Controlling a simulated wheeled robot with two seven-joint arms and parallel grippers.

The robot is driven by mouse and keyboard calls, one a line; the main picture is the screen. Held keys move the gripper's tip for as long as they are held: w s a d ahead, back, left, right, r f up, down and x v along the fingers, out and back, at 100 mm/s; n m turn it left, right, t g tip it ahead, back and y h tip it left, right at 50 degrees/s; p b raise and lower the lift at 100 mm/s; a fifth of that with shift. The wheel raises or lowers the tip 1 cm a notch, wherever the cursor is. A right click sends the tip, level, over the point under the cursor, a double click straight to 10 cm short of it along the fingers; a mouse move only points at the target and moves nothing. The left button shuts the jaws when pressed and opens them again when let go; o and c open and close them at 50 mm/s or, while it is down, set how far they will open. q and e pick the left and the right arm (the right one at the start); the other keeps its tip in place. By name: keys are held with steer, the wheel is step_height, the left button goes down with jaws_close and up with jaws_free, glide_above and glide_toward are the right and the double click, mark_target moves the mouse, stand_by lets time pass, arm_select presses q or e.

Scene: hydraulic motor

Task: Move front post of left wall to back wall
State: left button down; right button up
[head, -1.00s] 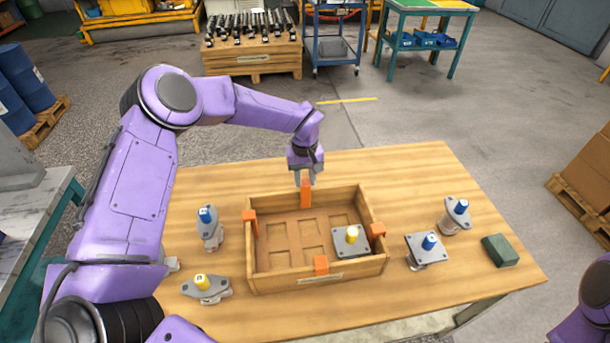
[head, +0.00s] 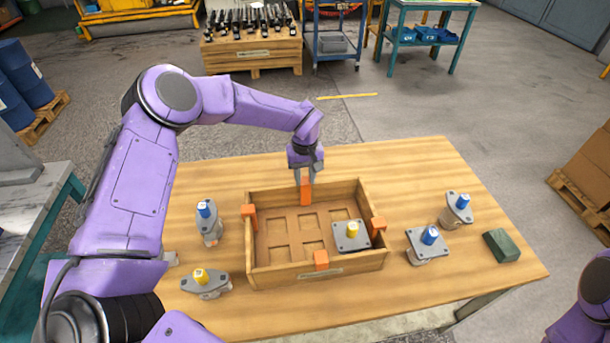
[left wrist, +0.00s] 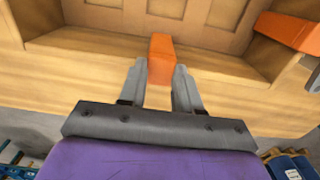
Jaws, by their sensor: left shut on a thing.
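My left gripper (head: 305,180) is shut on an orange post (head: 306,194) at the middle of the back wall of the wooden crate (head: 262,280). In the left wrist view the post (left wrist: 160,58) stands between the two grey fingers (left wrist: 160,82), over the wall's rim; I cannot tell whether it is fully seated. One orange post (head: 249,216) is on the left wall, one (head: 377,224) on the right wall and one (head: 321,260) on the front wall. The left wall's post also shows in the left wrist view (left wrist: 288,32). My right gripper is not in view.
A grey motor part with a yellow cap (head: 351,237) sits inside the crate at right. Motor parts stand left (head: 209,222) and front left (head: 206,284) of the crate, and right of it (head: 428,246), (head: 457,210). A green block (head: 501,246) lies at far right. Table behind the crate is clear.

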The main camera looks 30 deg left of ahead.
arm_select(q)
steer(key=shift+f, duration=0.3)
steer(key=c, duration=0.7)
jaws_free()
steer(key=shift+r, duration=0.1)
